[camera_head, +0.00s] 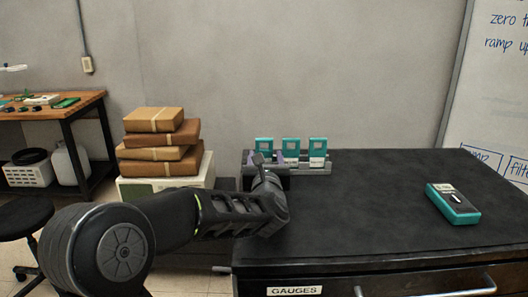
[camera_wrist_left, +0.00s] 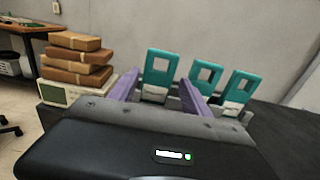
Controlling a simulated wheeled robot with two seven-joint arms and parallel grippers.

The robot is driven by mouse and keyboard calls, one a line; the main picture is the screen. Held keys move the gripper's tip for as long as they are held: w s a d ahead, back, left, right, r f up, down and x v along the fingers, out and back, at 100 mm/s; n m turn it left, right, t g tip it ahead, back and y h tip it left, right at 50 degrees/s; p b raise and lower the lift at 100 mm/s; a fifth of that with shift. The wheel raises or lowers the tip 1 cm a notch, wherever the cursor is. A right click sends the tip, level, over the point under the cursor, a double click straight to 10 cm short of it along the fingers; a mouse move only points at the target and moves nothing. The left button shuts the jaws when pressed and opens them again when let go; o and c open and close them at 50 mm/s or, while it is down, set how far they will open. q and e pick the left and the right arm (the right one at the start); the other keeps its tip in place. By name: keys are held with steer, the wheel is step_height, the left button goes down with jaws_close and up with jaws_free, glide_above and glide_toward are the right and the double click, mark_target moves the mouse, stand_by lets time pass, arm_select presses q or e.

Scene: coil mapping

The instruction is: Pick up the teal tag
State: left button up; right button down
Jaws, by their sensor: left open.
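Three teal tags stand upright in a row in a grey rack near the back left of the black table. Each has a square opening near its top and a pale label lower down. They are the left tag (camera_head: 264,144), the middle tag (camera_head: 291,148) and the right tag (camera_head: 318,148). My left gripper (camera_head: 266,158) is open in front of the rack (camera_head: 316,169). In the left wrist view, the left tag (camera_wrist_left: 159,66) appears between the purple fingers (camera_wrist_left: 160,92). I cannot tell whether they touch it. My right gripper is not in view.
A teal handheld meter (camera_head: 453,204) lies on the right of the black table (camera_head: 370,200). Stacked brown parcels (camera_head: 155,140) stand left of the table. A whiteboard (camera_head: 495,90) is at the right. The table's middle is clear.

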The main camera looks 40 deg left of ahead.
mark_target(265, 152)
arm_select(q)
steer(key=shift+s, duration=0.1)
steer(key=shift+p+x, duration=0.35)
steer(key=shift+x, duration=1.1)
steer(key=shift+a, duration=0.2)
steer(key=p+x, duration=0.2)
steer(key=x, duration=0.1)
steer(key=shift+w+a, duration=0.25)
steer(key=shift+w, duration=0.1)
steer(key=shift+w+a, duration=0.3)
steer(key=shift+w, duration=0.1)
steer(key=shift+c, duration=0.3)
